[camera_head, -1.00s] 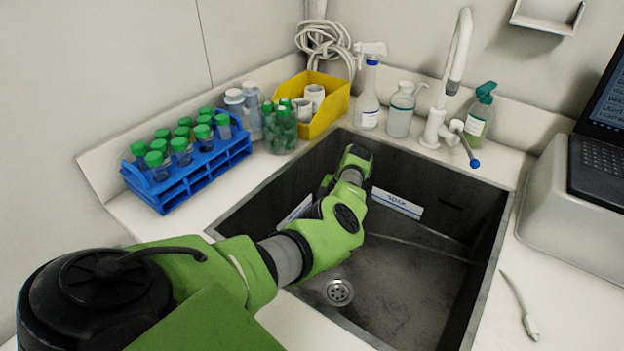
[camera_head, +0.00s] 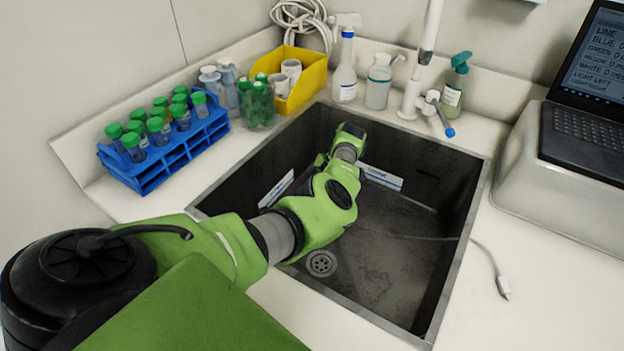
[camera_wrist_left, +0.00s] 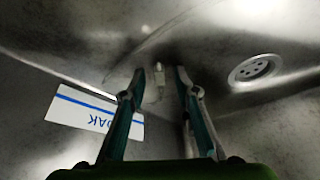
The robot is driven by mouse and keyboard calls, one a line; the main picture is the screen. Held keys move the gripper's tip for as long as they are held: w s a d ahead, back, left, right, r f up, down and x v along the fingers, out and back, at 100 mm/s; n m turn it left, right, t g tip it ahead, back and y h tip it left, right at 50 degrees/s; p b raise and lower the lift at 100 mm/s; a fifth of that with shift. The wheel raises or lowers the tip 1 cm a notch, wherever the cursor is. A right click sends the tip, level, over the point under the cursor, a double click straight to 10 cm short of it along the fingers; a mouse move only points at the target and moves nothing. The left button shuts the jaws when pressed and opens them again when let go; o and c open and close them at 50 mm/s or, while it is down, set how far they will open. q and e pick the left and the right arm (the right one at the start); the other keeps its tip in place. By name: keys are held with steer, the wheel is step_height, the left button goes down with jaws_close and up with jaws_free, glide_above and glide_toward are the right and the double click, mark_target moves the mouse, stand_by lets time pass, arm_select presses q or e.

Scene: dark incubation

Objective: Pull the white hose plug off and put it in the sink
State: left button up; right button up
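My left arm reaches down into the dark metal sink (camera_head: 440,300). In the left wrist view my left gripper (camera_wrist_left: 155,76) is open, its two fingers apart above the sink floor. A small pale plug-like piece (camera_wrist_left: 158,80) shows between the fingertips, with a gap on both sides; I cannot tell how far below them it is. In the head view my fingers are hidden by the arm. My right gripper is not in view.
The drain (camera_head: 321,263) is in the sink floor. A label (camera_head: 380,177) is on the back wall. A blue tube rack (camera_head: 150,178), yellow bin (camera_head: 308,84), bottles and a faucet (camera_head: 410,98) line the sink. A laptop (camera_head: 590,110) stands right on a grey stand.

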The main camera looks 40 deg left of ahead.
arm_select(q)
steer(key=shift+r, duration=0.1)
steer(key=v, duration=1.1)
steer(key=shift+r, duration=0.4)
steer(key=shift+w, duration=0.15)
